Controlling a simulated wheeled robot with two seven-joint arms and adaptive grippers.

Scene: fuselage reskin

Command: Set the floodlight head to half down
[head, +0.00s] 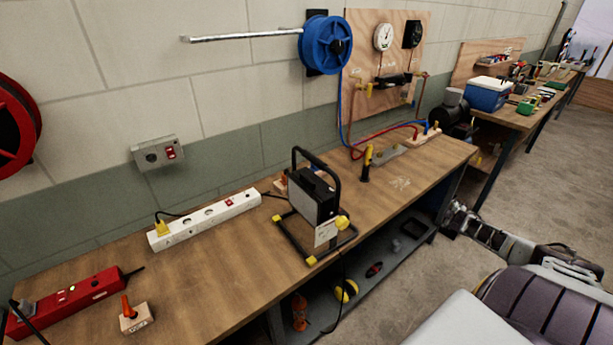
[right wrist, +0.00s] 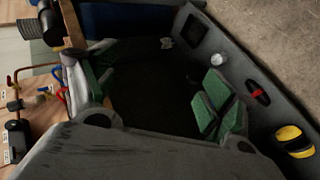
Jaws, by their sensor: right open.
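The floodlight (head: 315,198) stands on the wooden workbench in the head view. It has a black tubular stand with yellow feet and a top handle. Its box-shaped head has a grey front panel facing left and looks close to upright; its exact tilt is hard to read. A yellow knob (head: 342,222) sits at its side, above a white label (head: 325,233). My right gripper (right wrist: 157,82) is open in the right wrist view, with green pads on its fingers and nothing seen between them. The floodlight is not recognisable there. My left gripper is not in view.
A white power strip (head: 205,220) lies left of the floodlight. A yellow-topped upright tool (head: 366,163) stands to the right. The lower shelf (head: 320,312) holds several small items.

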